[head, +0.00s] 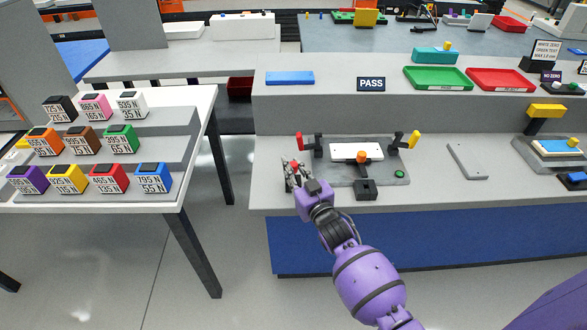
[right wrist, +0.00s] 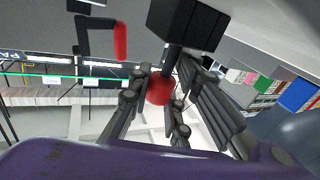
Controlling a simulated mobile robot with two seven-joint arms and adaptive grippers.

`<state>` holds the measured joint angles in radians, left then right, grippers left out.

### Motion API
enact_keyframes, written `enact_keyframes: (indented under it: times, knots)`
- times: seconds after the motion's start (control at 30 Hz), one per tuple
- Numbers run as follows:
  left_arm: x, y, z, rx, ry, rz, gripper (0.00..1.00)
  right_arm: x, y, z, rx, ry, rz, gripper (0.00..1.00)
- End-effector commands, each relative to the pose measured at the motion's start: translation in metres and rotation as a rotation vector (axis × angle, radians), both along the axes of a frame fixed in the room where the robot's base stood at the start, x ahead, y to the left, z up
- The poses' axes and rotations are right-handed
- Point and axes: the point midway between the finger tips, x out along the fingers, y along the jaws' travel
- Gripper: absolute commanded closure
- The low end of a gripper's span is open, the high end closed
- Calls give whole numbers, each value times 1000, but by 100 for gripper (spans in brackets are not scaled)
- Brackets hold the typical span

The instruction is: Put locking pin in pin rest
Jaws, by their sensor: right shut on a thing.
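The locking pin shows as a red knob (right wrist: 158,90) on a thin dark shaft in the right wrist view. My right gripper (right wrist: 155,98) is shut on this knob, with its fingers on either side. The shaft meets a black block (right wrist: 187,25); I cannot tell whether it is inside it or only in front of it. In the head view my right gripper (head: 292,174) is low at the left of the grey fixture plate (head: 345,177), with a bit of red between its fingers. A black block (head: 366,189) stands at the plate's front edge. I cannot tell which block is the pin rest.
On the fixture are a red-handled clamp (head: 301,142), a yellow-handled clamp (head: 412,140), a white plate (head: 350,151) and an orange knob (head: 361,157). A grey bar (head: 467,160) lies to the right. Green (head: 437,78) and red (head: 501,80) trays sit on the shelf behind.

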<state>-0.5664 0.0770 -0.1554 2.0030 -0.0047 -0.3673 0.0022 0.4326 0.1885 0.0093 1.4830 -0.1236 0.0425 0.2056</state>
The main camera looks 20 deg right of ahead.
Motion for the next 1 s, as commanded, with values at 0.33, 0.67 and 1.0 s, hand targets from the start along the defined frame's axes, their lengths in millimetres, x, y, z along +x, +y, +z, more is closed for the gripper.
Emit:
enact_keyframes:
  times: [0.33,0.67,1.0]
  knots:
    - [-2,0,-4,1,6,-1,67,0,0,-3,1,0,0,78]
    - [-4,0,-5,1,11,0,67,0,0,-2,1,-1,0,63]
    - [-7,1,-3,1,12,2,67,-28,-4,0,1,2,-1,63]
